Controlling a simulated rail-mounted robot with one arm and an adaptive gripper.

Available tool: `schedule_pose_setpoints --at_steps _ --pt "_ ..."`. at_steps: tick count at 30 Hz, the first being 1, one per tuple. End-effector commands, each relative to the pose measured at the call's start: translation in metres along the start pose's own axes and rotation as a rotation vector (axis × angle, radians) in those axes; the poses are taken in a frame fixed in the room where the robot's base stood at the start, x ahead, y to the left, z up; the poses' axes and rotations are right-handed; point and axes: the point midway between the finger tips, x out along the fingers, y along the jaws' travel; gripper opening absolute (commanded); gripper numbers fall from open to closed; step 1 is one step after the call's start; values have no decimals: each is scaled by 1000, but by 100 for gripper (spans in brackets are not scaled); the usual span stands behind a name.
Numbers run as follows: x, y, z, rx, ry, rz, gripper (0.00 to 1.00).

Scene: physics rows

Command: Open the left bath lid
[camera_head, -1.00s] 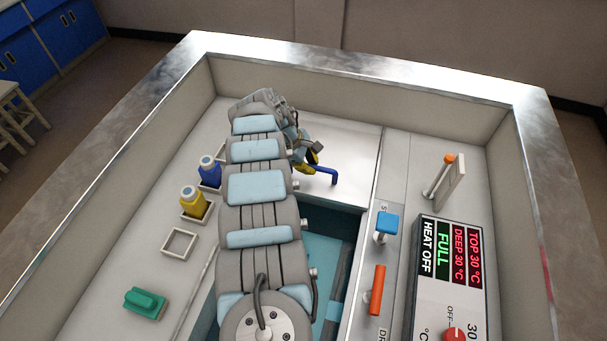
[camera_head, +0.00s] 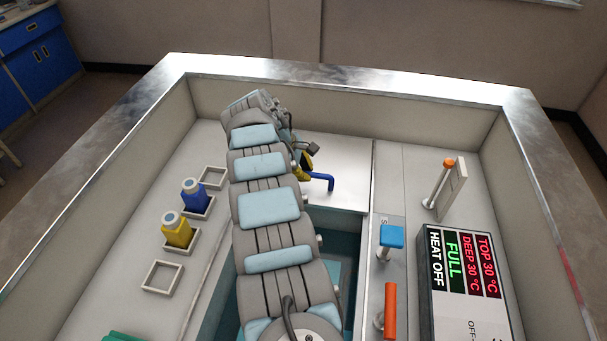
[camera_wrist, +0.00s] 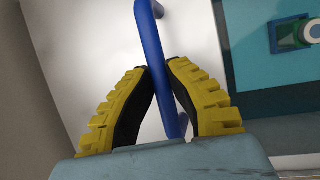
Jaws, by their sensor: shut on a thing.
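The pale lid (camera_head: 350,155) is a flat panel over the far end of the sunken bath. Its blue bar handle (camera_head: 322,182) stands on it, partly hidden by my arm. My gripper (camera_head: 304,164) is at the handle, its yellow-and-black fingers mostly hidden in the head view. In the wrist view, my gripper (camera_wrist: 160,78) is shut on the blue handle (camera_wrist: 150,35), with one finger on each side of the bar. The white lid (camera_wrist: 85,50) shows behind it. The nearer part of the bath (camera_head: 345,232) is uncovered and looks teal inside.
Blue (camera_head: 193,194) and yellow (camera_head: 177,230) bottles stand in holders at left. At right are a blue knob (camera_head: 391,237), an orange handle (camera_head: 390,310), an orange-tipped lever (camera_head: 445,170) and a display panel (camera_head: 465,270). A metal rim (camera_head: 350,78) surrounds everything.

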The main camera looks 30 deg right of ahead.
Motion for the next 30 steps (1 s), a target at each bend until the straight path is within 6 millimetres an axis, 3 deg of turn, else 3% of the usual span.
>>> schedule_pose_setpoints --at_steps 9,10,12,13,30 --pt "2 -1 0 -1 0 -4 0" --pt "2 -1 -1 -1 0 -4 21" --pt "2 -1 0 -1 0 -3 41" --pt "1 -1 0 -1 0 -3 45" --pt "-9 0 0 0 0 -1 45"
